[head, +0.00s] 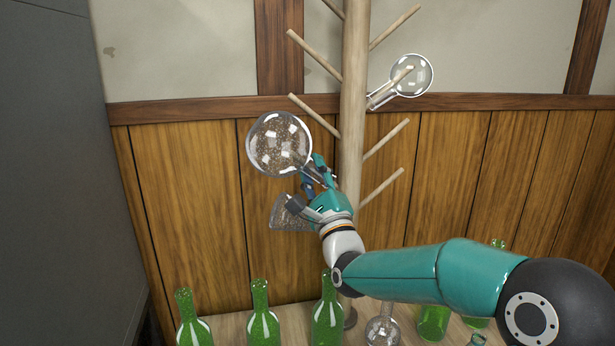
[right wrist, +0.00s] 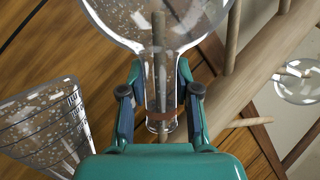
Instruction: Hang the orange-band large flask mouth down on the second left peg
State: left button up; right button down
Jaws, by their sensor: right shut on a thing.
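My right gripper (head: 314,176) is shut on the neck of a round clear flask (head: 280,144), left of the wooden rack's post (head: 353,100). The flask is tilted, bulb up and left, mouth down toward the post. In the right wrist view the fingers (right wrist: 160,108) clasp the neck, and an orange-brown band (right wrist: 160,113) shows between them. A wooden peg (right wrist: 158,40) shows through the bulb and appears to run up inside the neck. My left gripper is not in view.
Another round flask (head: 411,75) hangs on an upper right peg. Several green bottles (head: 261,318) and a small clear flask (head: 382,331) stand below.

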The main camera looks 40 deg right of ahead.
jog(key=shift+r, duration=0.1)
jog(key=c, duration=0.7)
grip_release()
jog(key=shift+c, duration=0.2)
jog(key=shift+s, duration=0.1)
jog(key=v, duration=1.2)
jog(key=shift+a, duration=0.1)
